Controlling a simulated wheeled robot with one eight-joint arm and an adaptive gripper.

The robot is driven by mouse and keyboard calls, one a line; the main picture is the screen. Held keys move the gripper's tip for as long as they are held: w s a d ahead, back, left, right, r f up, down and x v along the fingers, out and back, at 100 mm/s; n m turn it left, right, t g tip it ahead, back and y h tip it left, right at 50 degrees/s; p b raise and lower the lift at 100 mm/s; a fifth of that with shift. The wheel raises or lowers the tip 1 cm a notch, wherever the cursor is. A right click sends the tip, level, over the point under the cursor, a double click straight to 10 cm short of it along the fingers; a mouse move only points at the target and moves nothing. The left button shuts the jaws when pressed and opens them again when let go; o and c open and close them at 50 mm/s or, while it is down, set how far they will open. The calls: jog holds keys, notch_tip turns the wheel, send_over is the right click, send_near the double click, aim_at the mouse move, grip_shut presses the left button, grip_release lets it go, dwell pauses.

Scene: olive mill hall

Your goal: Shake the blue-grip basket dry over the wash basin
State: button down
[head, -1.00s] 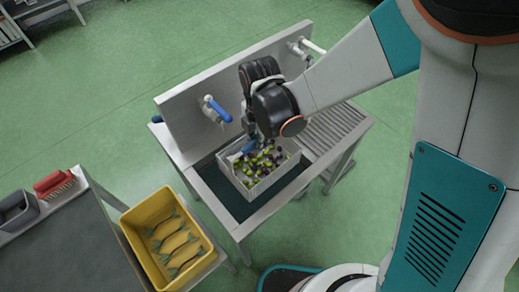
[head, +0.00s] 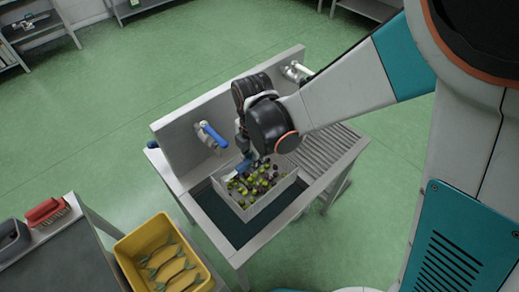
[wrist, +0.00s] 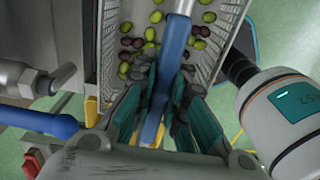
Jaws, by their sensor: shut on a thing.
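The blue-grip basket (head: 263,207) is a pale, open box holding green and dark olives. In the head view it is over the dark well of the wash basin (head: 207,203); the gap below it cannot be judged. My gripper (head: 243,152) is at its back left side, partly hidden by my wrist. In the wrist view my gripper (wrist: 160,98) is shut on the blue grip (wrist: 152,128), with dark fingers on both sides. The basket's slotted side wall (wrist: 214,47) and several olives show beyond the fingers.
A blue-handled tap (head: 213,136) is on the basin's back panel, close left of my gripper. A second tap (head: 297,71) is farther right. A ribbed drainboard (head: 325,147) is right of the well. A yellow crate (head: 133,243) with several green-handled things stands lower left, beside a grey table (head: 65,255).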

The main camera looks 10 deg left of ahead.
notch_tip(320, 180, up, 4)
jog(key=shift+s+d+f, duration=0.1)
jog(key=shift+s+f, duration=0.05)
jog(key=shift+f, duration=1.2)
jog(key=shift+s+d+f, duration=0.1)
jog(key=shift+f, duration=1.2)
jog(key=shift+w+a+r, duration=0.15)
jog(key=shift+r, duration=0.15)
notch_tip(320, 180, up, 5)
notch_tip(320, 180, down, 6)
jog(key=shift+r, duration=0.2)
jog(key=shift+s+d+r, duration=0.1)
jog(key=shift+s+d, duration=0.1)
